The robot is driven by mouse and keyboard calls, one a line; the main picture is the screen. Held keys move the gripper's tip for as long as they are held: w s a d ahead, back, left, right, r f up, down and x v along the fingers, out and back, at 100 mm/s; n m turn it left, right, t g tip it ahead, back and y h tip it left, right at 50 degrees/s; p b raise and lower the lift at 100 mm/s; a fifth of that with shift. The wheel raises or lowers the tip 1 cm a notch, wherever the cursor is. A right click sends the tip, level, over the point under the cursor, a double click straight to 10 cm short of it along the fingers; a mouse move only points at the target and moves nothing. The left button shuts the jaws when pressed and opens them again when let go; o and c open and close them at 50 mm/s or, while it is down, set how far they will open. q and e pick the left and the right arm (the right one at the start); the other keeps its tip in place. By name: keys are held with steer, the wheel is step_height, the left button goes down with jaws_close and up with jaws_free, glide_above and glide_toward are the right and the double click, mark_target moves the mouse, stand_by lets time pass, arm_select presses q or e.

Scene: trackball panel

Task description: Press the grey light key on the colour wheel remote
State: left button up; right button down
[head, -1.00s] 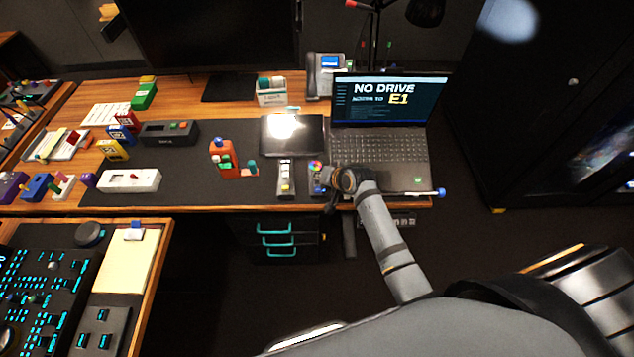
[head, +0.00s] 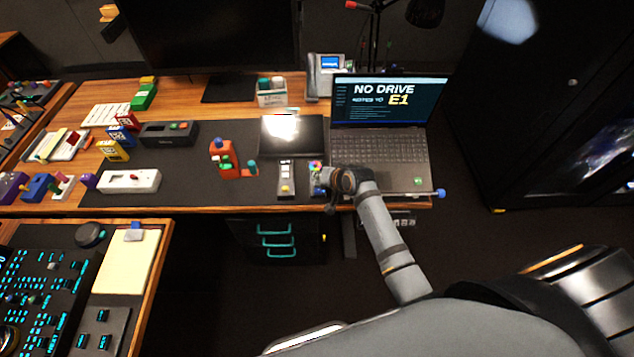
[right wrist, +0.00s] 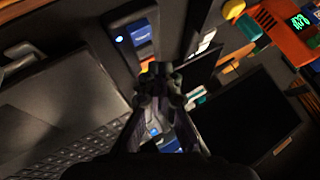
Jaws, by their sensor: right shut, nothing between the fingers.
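The colour wheel remote (head: 315,168) lies on the dark mat, just left of the laptop. Its coloured wheel shows at its far end; my right gripper covers part of its near portion. I cannot make out the grey light key. My right gripper (head: 331,190) is shut and empty, at the remote's right side near the desk's front edge. I cannot tell whether it touches the remote. In the right wrist view its fingertips (right wrist: 160,72) are together, and the colour wheel cannot be made out there. My left gripper is not in view.
The open laptop (head: 385,148) stands right, and a dark tablet (head: 291,148) lies behind. An orange controller (head: 223,158) stands farther left. A blue-tipped object (head: 440,193) sits at the desk's right corner.

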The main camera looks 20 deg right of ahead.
steer(key=shift+f, duration=0.15)
steer(key=shift+f, duration=0.3)
steer(key=shift+f, duration=0.4)
stand_by(0.7)
steer(key=shift+r+p, duration=0.85)
steer(key=shift+p, duration=0.1)
step_height(320, 180, up, 5)
steer(key=p, duration=0.5)
steer(key=shift+r, duration=0.1)
